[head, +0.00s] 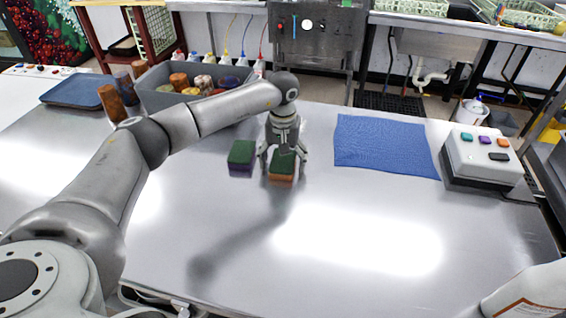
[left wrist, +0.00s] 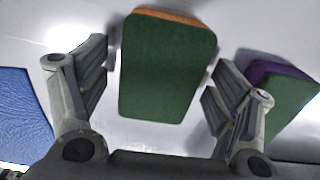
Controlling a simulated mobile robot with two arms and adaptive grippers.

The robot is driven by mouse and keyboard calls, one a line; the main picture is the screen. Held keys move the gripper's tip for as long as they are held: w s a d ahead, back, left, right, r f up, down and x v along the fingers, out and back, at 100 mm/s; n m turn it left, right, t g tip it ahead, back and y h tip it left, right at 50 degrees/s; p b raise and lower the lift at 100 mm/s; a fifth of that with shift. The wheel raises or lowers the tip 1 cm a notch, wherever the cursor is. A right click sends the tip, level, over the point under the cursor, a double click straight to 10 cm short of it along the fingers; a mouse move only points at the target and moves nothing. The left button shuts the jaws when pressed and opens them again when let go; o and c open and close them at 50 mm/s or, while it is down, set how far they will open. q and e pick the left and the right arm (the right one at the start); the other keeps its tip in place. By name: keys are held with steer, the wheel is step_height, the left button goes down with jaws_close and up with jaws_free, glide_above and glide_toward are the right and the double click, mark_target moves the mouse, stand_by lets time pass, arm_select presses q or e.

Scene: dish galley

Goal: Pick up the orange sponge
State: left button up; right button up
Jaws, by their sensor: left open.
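The orange sponge (head: 281,178) with a green top lies on the steel table, under my left gripper in the head view. In the left wrist view the orange sponge (left wrist: 168,66) sits between the two fingers, its green face toward the camera and an orange edge at the far side. My left gripper (head: 283,158) is open, with its fingers apart on either side of the sponge. A gap shows between each finger and the sponge in the left wrist view. My right gripper is not in view.
A purple sponge with a green top (head: 241,155) lies just left of the orange one. A blue cloth (head: 385,146) lies to the right, near a white button box (head: 482,158). A grey bin (head: 158,99) of items stands behind left. The table's front is clear.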

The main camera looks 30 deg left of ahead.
mark_target(283, 159)
arm_select(q)
steer(key=shift+c, duration=0.3)
steer(key=c, duration=0.7)
steer(key=shift+r, duration=0.1)
steer(key=shift+r+b, duration=0.45)
steer(key=shift+r, duration=0.2)
steer(key=shift+w+r+b, duration=0.1)
steer(key=shift+r+b, duration=0.35)
steer(key=shift+r, duration=0.35)
steer(key=s+d+r+b, duration=0.2)
steer(key=s+d+r, duration=0.5)
steer(key=d+r, duration=0.3)
steer(key=shift+s+d+b, duration=0.35)
steer(key=shift+d+b, duration=0.05)
steer(key=shift+d, duration=0.6)
